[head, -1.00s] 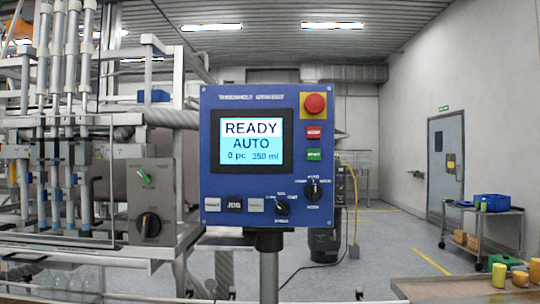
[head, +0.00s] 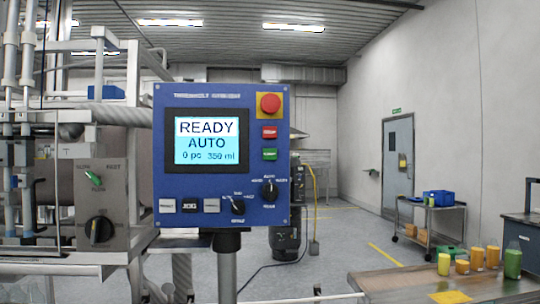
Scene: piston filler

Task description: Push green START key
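The green START key (head: 270,154) sits on the right side of the blue control panel (head: 165,100) in the head view, directly below a red key (head: 269,132). Above both is a red emergency-stop button (head: 270,103) on a yellow plate. The panel's screen (head: 208,141) reads READY, AUTO, 0 pc, 350 ml. Nothing covers the green key. Neither of my grippers shows in the view.
Two rotary knobs (head: 270,190) and several small keys (head: 167,206) are low on the panel. The filler machine and a grey switch box (head: 102,180) stand left. A table (head: 400,284) with several yellow containers and a green bottle (head: 513,260) is at the lower right.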

